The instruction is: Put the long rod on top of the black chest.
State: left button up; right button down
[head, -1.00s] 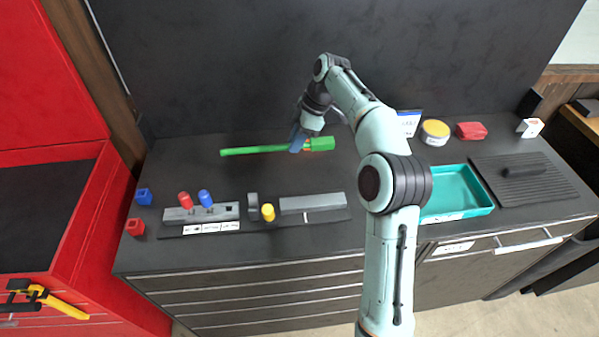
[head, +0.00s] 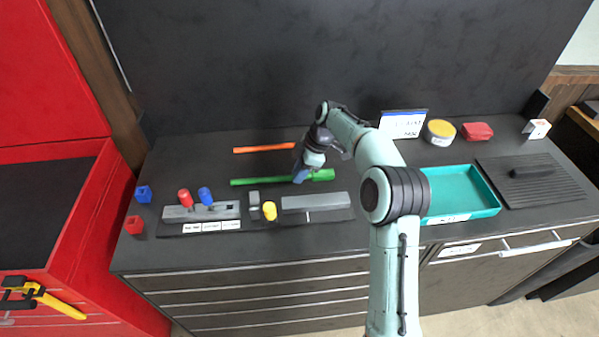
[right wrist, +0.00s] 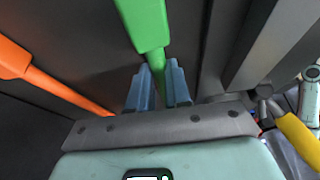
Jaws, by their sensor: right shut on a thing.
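The long green rod (head: 255,181) lies crosswise over the back part of the dark counter in the head view, with a thicker right end. My right gripper (head: 301,176) is shut on it near that thick end. In the right wrist view the green rod (right wrist: 145,22) passes between the two blue fingers (right wrist: 158,88). I cannot tell whether the rod touches the counter. A shorter orange rod (head: 262,149) lies behind it. The counter stands on a dark chest of drawers (head: 240,292). My left gripper is out of view.
In front of the rod are a grey holder (head: 190,212) with red and blue pegs, a yellow peg (head: 270,211) and a grey block (head: 315,202). A teal tray (head: 462,190) is to the right. A red cabinet (head: 75,200) stands at the left.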

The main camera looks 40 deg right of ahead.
jog(key=c, duration=1.1)
grip_release()
jog(key=shift+r, duration=0.1)
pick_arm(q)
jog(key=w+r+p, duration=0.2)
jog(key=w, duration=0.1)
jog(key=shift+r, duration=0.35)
pick_arm(e)
jog(key=v, duration=1.2)
jog(key=shift+d, duration=0.1)
